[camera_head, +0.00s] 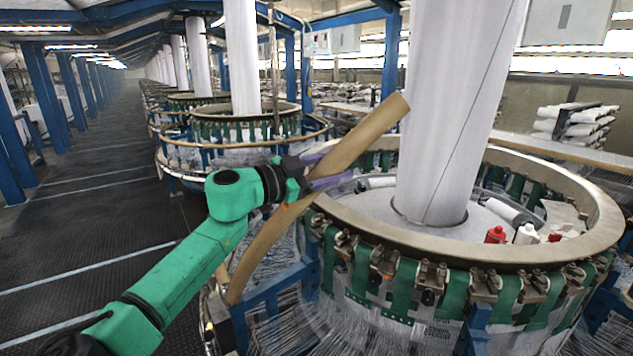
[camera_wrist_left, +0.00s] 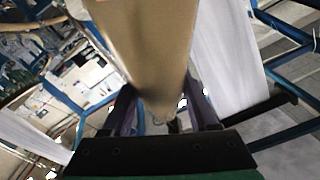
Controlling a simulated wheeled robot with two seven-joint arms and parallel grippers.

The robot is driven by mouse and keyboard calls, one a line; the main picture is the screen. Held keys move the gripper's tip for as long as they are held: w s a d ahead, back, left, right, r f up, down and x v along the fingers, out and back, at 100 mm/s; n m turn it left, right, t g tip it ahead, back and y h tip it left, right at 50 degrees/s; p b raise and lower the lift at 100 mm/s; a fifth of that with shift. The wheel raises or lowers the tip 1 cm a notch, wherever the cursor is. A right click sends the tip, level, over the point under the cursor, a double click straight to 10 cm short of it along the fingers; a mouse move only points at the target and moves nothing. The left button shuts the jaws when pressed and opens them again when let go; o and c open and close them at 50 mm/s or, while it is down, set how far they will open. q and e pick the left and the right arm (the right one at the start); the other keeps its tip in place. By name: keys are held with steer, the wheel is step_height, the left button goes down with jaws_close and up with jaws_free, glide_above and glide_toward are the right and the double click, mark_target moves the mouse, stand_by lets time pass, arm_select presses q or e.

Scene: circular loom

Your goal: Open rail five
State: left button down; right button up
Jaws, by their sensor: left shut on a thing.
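A tan curved rail section (camera_head: 368,132) stands tilted above the left edge of the near circular loom (camera_head: 440,245). My left gripper (camera_head: 325,170), with purple fingers, is shut on this rail. The rail's free upper end points up and right, beside the white fabric column. A tan curved strip (camera_head: 268,240) runs down and left below the gripper; I cannot tell if it is the same piece. In the left wrist view the rail (camera_wrist_left: 145,45) fills the space between the two fingers and runs away upward. My right gripper is not in view.
The tall white fabric column (camera_head: 455,110) rises from the loom's middle. Green straps and metal clamps line the ring's front. Red and white bottles (camera_head: 525,233) sit inside the ring. More looms stand behind. The dark aisle floor (camera_head: 90,220) at left is clear.

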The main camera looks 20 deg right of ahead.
arm_select(q)
steer(key=shift+w+a, duration=0.15)
steer(key=shift+w, duration=0.25)
steer(key=shift+c, duration=0.9)
jaws_free()
steer(key=shift+w, duration=0.1)
steer(key=shift+a, duration=0.1)
